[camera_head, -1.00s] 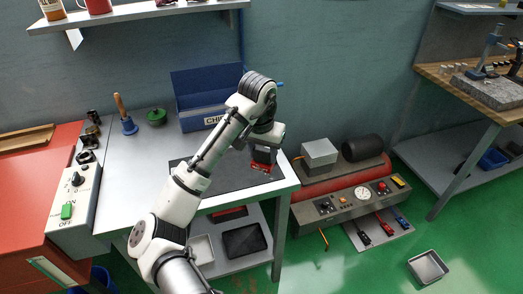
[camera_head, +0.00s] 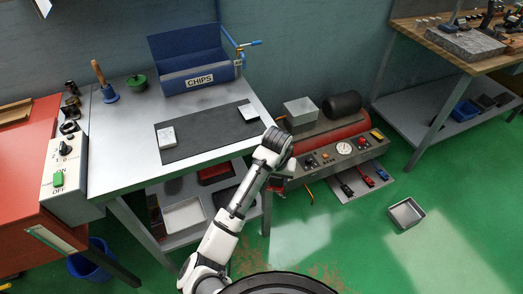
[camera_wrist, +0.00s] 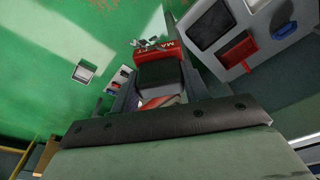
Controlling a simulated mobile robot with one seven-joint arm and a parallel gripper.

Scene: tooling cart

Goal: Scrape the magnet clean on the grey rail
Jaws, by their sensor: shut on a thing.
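My gripper (camera_wrist: 158,88) is shut on the magnet (camera_wrist: 157,55), a dark block with a red lettered end. Small grey bits cling at its far end in the wrist view. In the head view my wrist is past the bench's front right corner, and only a bit of the red magnet (camera_head: 281,188) shows below it. A blue bin (camera_head: 192,64) labelled CHIPS stands at the back of the bench, well apart from the magnet. I cannot clearly pick out the grey rail.
The steel bench (camera_head: 120,170) carries a dark mat (camera_head: 205,132) with two pale blocks. A red compressor (camera_head: 330,143) stands to the right. A metal tray (camera_head: 406,213) lies on the open green floor. A control box (camera_head: 62,165) is at left.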

